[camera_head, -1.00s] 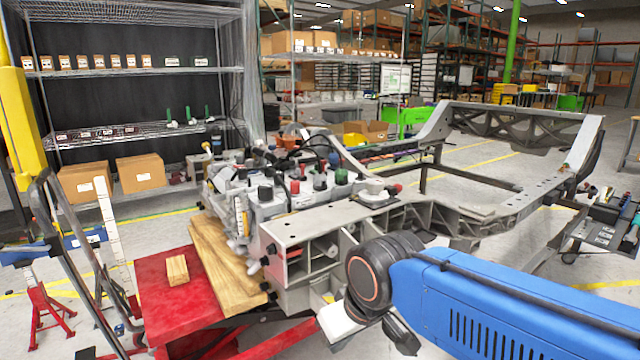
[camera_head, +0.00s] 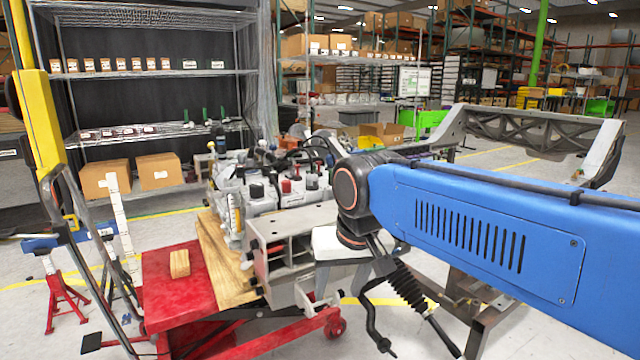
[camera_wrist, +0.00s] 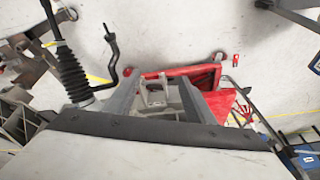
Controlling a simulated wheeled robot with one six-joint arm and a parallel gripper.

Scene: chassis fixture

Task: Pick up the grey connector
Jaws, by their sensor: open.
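I cannot single out the grey connector in either view. Several small grey, black and red fittings crowd the top of the engine-like assembly (camera_head: 262,190), too small to tell apart. My gripper (camera_head: 338,288) points down beside the near end of the chassis, with its white body above two grey fingers. In the wrist view the fingers of my gripper (camera_wrist: 158,80) stand apart from a dark bar. A pale metal bracket (camera_wrist: 152,92) shows beyond the gap between them, and I see nothing held.
A red lift table (camera_head: 180,300) carries wooden blocks (camera_head: 180,263) at the lower left. The grey chassis frame (camera_head: 535,130) extends to the back right, partly hidden by my blue arm. Wire shelves (camera_head: 150,131) with boxes stand behind.

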